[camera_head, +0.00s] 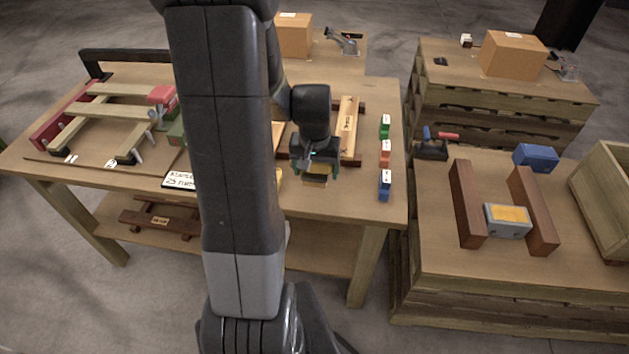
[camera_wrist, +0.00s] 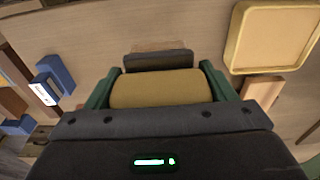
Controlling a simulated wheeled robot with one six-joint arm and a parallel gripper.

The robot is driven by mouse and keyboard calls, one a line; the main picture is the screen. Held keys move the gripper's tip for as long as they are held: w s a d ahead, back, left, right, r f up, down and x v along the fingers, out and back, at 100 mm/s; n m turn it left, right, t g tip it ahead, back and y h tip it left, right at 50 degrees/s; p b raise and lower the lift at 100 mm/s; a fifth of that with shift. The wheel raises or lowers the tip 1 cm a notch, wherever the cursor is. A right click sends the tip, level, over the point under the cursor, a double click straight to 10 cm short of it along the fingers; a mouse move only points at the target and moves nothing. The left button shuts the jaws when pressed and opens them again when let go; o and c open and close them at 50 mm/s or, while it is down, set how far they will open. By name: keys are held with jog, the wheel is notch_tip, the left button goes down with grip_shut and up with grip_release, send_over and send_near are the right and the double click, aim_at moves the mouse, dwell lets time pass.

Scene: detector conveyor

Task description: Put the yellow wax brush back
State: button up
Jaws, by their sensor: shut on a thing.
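My gripper (camera_head: 318,168) is over the front part of the left workbench, to the right of my arm link. It is shut on a tan-yellow block, which I take to be the yellow wax brush (camera_head: 314,182). In the wrist view my gripper (camera_wrist: 160,84) has its green fingers on both sides of the yellow wax brush (camera_wrist: 160,89). A dark bar lies just beyond the block there. I cannot tell whether the brush touches the bench top. My arm hides part of the bench.
Green (camera_head: 385,126), orange (camera_head: 385,152) and blue (camera_head: 384,185) labelled pieces line the bench's right edge. A yellow tray-like thing (camera_wrist: 275,38) lies at upper right in the wrist view. A wooden frame (camera_head: 348,130) stands behind my gripper. Another table (camera_head: 435,260) stands to the right.

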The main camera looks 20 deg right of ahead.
aim_at(315, 182)
jog(key=shift+f, duration=2.35)
jog(key=shift+f, duration=0.1)
jog(key=shift+f, duration=0.15)
jog(key=o, duration=1.3)
jog(key=r, duration=0.8)
jog(key=s+a+r, duration=0.1)
jog(key=r, duration=0.3)
jog(key=shift+r, duration=0.25)
